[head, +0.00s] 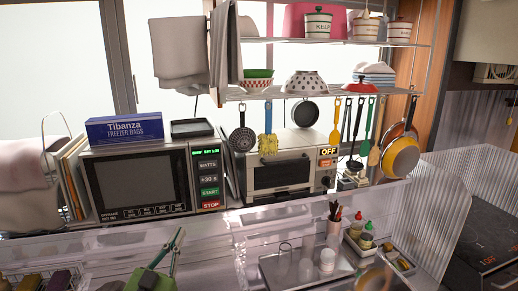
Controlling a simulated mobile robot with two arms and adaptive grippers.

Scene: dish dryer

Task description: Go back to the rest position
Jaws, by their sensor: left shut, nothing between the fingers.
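My left gripper (178,237), green, shows at the lower left of the head view, in front of the microwave and low near the counter. Its two thin fingers slant upward and come together at the tips. It is shut, with nothing held between the fingers. The lower part of its green body is cut off by the bottom edge of the picture. My right gripper is not in view.
Behind the gripper stand a microwave (133,186) and a toaster oven (285,178). A wire basket (20,276) with dark items sits at the lower left. A metal tray (335,272) with small containers is to the right. Utensils hang below a shelf (330,91).

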